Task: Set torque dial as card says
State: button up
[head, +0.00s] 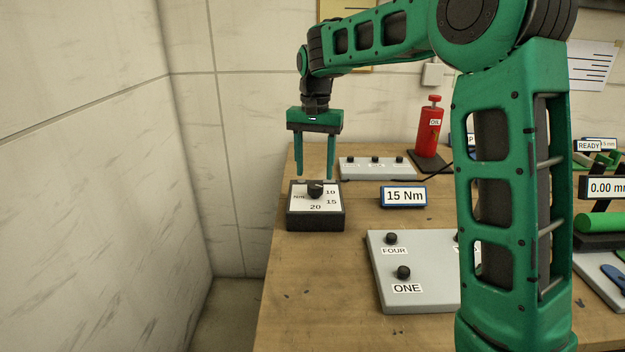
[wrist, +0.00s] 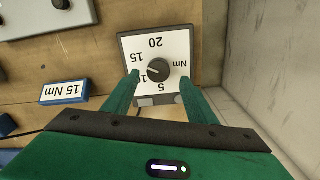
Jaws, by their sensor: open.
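The torque dial is a dark box (head: 316,222) with a white face marked Nm, 10, 15 and 20, at the table's left end. Its black knob (head: 315,189) stands in the middle of the face; I cannot tell surely which number it points to. The wrist view shows the knob (wrist: 158,70) too, with 5 readable. The card (head: 404,196), blue-framed, reads "15 Nm" and stands right of the dial; it also shows in the wrist view (wrist: 65,91). My gripper (head: 315,176) is open, pointing down above the dial, its fingers on either side of the knob with gaps.
A grey panel (head: 425,302) with black knobs labelled FOUR and ONE lies in front of the card. Another knob panel (head: 350,173) lies behind the dial. A red oil bottle (head: 429,128) stands farther back. A wall (head: 100,180) rises left of the table.

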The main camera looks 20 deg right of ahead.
aim_at(314, 184)
notch_tip(314, 184, up, 6)
jog(key=shift+r, duration=0.2)
dwell(0.5)
